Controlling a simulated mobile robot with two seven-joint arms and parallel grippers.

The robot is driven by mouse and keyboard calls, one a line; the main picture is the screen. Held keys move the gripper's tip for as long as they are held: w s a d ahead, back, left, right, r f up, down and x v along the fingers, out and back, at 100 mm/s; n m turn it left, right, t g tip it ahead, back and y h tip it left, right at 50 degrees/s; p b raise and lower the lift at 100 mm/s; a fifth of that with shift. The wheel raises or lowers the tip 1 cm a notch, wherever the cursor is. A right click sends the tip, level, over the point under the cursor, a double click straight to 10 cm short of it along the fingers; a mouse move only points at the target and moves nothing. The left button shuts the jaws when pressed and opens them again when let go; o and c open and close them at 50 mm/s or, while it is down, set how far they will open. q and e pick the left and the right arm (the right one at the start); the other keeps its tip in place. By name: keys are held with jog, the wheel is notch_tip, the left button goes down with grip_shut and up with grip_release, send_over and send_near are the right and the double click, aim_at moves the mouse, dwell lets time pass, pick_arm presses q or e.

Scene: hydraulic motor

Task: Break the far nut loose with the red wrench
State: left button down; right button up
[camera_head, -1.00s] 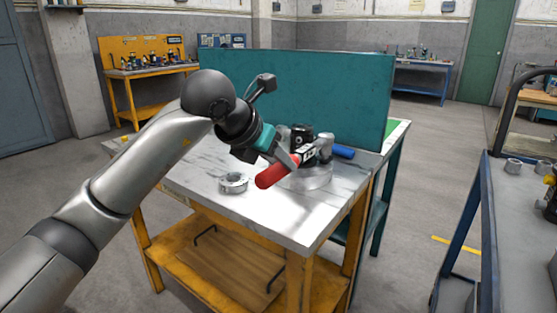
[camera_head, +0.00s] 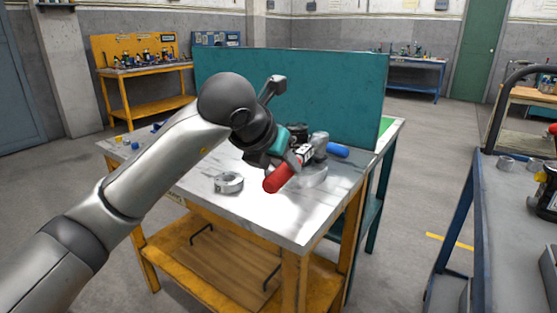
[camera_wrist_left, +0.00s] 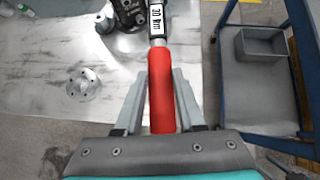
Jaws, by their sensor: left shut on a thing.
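The red wrench (camera_head: 279,178) is in my left gripper (camera_head: 290,166), over the right part of the workbench. In the left wrist view the red handle (camera_wrist_left: 162,95) lies between the two fingers of the gripper (camera_wrist_left: 161,100), and a white label with dark writing (camera_wrist_left: 157,17) shows at its far end. The dark and grey motor (camera_head: 319,143) stands behind the wrench; its dark body also shows in the left wrist view (camera_wrist_left: 128,12). The far nut and the wrench's head cannot be made out. My right gripper is not in view.
A metal ring-shaped part (camera_head: 228,183) lies on the marble-like benchtop (camera_head: 270,220). A blue cylindrical thing (camera_head: 338,149) is beside the motor. A teal panel (camera_head: 290,90) stands behind. A blue-framed cart (camera_head: 500,210) is at the right, with floor between.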

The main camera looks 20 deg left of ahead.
pick_arm(q)
jog(key=shift+s+d+f+n+y, duration=0.15)
jog(key=shift+d+f+n+y, duration=0.05)
jog(key=shift+d, duration=0.3)
jog(key=shift+s+d+f+n+y, duration=0.1)
jog(key=shift+d+f+n+y, duration=0.1)
jog(key=shift+d, duration=0.25)
jog(key=shift+d+r+n+y+p, duration=0.15)
jog(key=shift+d+n+y, duration=0.35)
jog(key=shift+d, duration=0.55)
jog(key=shift+d+f+n+y+p, duration=0.1)
jog(key=shift+d+n+y+p, duration=0.2)
jog(key=shift+d+n, duration=0.5)
jog(key=shift+d, duration=0.25)
jog(key=shift+w+d+n+y, duration=0.15)
jog(key=shift+d+n+y, duration=0.35)
jog(key=shift+d, duration=0.45)
jog(key=shift+w+d+n+y, duration=0.15)
jog(key=shift+d+n+y, duration=0.3)
jog(key=shift+d, duration=0.5)
jog(key=shift+d, duration=0.1)
